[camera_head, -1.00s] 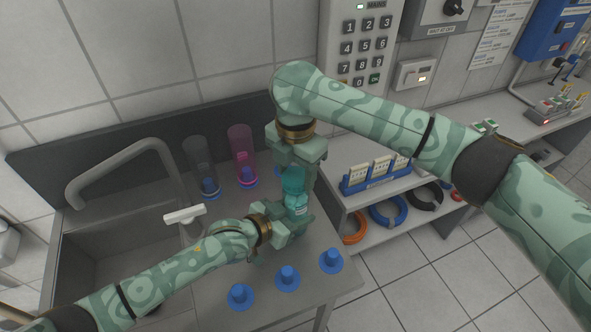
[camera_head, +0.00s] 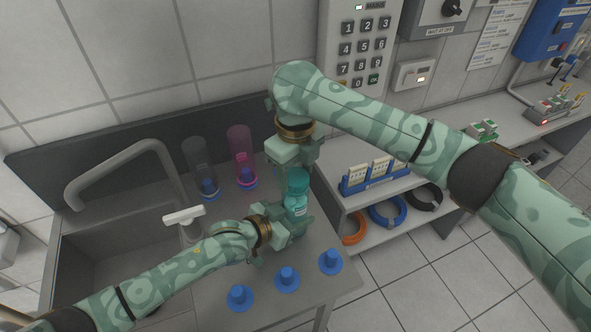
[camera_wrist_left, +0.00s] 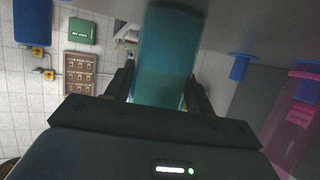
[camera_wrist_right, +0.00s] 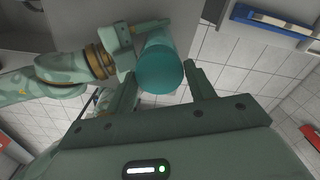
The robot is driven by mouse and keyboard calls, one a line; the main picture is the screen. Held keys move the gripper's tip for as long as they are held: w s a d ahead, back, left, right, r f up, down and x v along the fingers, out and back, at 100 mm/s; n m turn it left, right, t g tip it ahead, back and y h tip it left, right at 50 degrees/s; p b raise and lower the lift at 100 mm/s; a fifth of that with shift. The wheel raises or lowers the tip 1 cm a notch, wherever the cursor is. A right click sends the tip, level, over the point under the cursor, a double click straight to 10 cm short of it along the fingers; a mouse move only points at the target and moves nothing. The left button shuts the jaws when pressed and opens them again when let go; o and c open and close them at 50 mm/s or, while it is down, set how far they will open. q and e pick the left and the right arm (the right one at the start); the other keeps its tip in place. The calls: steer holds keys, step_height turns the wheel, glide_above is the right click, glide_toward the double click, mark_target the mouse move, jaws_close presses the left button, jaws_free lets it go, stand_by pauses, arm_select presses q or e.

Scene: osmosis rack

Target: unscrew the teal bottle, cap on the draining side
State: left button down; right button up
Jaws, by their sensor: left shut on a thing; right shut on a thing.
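The teal bottle (camera_head: 296,207) stands upright over the draining side (camera_head: 222,290) of the sink unit. My left gripper (camera_head: 287,224) is shut around its body from the left; the bottle fills the space between the fingers in the left wrist view (camera_wrist_left: 163,75). The teal cap (camera_head: 297,181) is at the bottle's top, and I cannot tell whether it is loose. My right gripper (camera_head: 299,171) is shut on the cap from above. The round cap top shows between its fingers in the right wrist view (camera_wrist_right: 160,68). The bottle's base is hidden behind my left gripper.
Several blue pegs (camera_head: 287,278) stand along the front of the draining side. A grey clear tube (camera_head: 199,165) and a pink tube (camera_head: 241,155) stand at the back. The tap (camera_head: 120,165) and sink basin are left. A shelf with a blue rack (camera_head: 368,181) is right.

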mark_target(296, 176)
steer(key=shift+r, duration=0.2)
steer(key=shift+r, duration=0.9)
steer(key=shift+r, duration=2.05)
arm_select(q)
steer(key=shift+c, duration=2.3)
jaws_free()
steer(key=shift+a, duration=0.1)
